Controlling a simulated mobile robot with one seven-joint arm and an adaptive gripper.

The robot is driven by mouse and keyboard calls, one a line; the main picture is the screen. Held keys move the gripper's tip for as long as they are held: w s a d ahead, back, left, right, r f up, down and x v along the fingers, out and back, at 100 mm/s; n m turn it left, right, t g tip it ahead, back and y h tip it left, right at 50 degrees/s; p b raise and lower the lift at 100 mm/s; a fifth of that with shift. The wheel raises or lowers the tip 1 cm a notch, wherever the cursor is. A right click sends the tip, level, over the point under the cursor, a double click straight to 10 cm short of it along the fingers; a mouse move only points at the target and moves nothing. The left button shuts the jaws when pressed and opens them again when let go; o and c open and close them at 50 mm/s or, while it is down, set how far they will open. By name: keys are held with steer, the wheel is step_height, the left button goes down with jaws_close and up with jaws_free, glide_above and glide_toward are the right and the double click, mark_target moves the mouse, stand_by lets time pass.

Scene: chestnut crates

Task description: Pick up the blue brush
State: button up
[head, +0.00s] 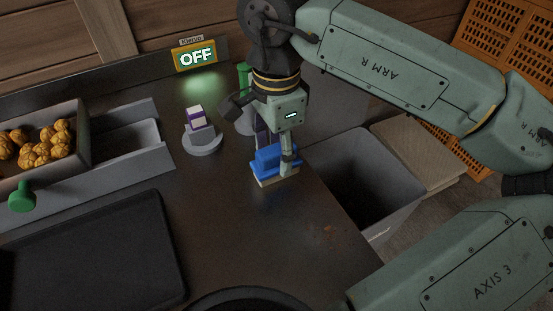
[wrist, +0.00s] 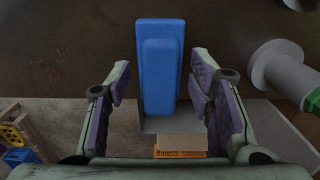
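The blue brush (head: 268,160) sits on the dark counter near its right edge, with a pale strip along its underside in the head view. My gripper (head: 276,154) points down at it, with one finger in front of the brush and the other partly hidden behind it. In the wrist view the blue brush (wrist: 160,65) lies lengthwise between the two purple-padded fingers of my gripper (wrist: 161,84). A gap shows on both sides of the brush, so the fingers are open and do not appear to touch it.
A grey bin (head: 375,215) stands open beside the counter's right edge. A purple-and-white block (head: 196,118) rests on a round grey stand (head: 203,141). At left are a crate of chestnuts (head: 85,130), a green knob (head: 21,196) and a dark tray (head: 165,250). A sign reads OFF (head: 196,57).

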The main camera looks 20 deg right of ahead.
mark_target(276, 148)
jaws_close()
stand_by(0.4)
steer(key=shift+r, duration=0.15)
steer(key=shift+r, duration=0.6)
step_height(276, 148, up, 2)
steer(key=shift+r+b, duration=0.1)
steer(key=shift+b, duration=0.35)
steer(key=s+r+b, duration=0.1)
steer(key=s+b, duration=0.1)
steer(key=s, duration=1.4)
steer(key=shift+d+r, duration=0.15)
steer(key=shift+r, duration=0.05)
